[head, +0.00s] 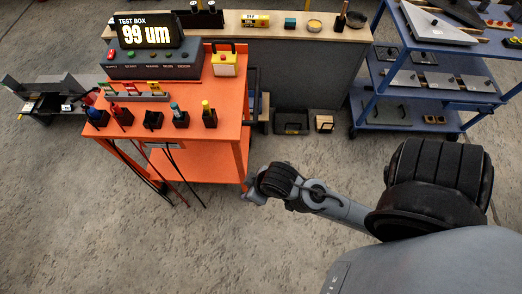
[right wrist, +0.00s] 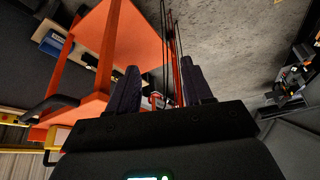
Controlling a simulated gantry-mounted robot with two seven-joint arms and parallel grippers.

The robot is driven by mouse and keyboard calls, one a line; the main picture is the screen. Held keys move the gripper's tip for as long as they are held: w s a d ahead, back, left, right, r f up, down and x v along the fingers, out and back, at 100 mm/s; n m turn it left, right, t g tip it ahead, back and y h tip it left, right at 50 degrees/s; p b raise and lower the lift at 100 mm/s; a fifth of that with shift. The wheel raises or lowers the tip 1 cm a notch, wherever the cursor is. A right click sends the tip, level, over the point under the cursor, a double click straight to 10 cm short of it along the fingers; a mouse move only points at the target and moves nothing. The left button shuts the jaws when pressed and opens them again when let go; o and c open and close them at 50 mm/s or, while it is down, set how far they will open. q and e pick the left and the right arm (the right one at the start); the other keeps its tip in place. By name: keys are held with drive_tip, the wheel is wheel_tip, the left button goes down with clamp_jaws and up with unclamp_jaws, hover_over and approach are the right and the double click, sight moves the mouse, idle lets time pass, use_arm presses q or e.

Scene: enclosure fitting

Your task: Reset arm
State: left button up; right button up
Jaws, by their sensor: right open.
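My right arm reaches in from the right in the head view. Its gripper (head: 254,196) is low over the floor, beside the front right leg of the orange cart (head: 205,165); whether it touches the leg cannot be told. In the right wrist view the two dark fingers of the right gripper (right wrist: 160,82) are apart, with nothing held between them. The cart (right wrist: 135,40) and its hanging leads show beyond the fingers. My left gripper is in neither view.
A wooden bench (head: 290,30) stands behind. A blue shelf cart (head: 410,110) stands back right. Floor (head: 200,250) in front is clear.

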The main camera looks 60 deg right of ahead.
drive_tip(key=s, duration=0.1)
drive_tip(key=s+g, duration=0.1)
drive_tip(key=s, duration=0.1)
drive_tip(key=shift+d+r+n, duration=0.2)
drive_tip(key=shift+n, duration=0.2)
wheel_tip(320, 180, up, 32)
drive_tip(key=p, duration=3.2)
drive_tip(key=shift+r, duration=0.1)
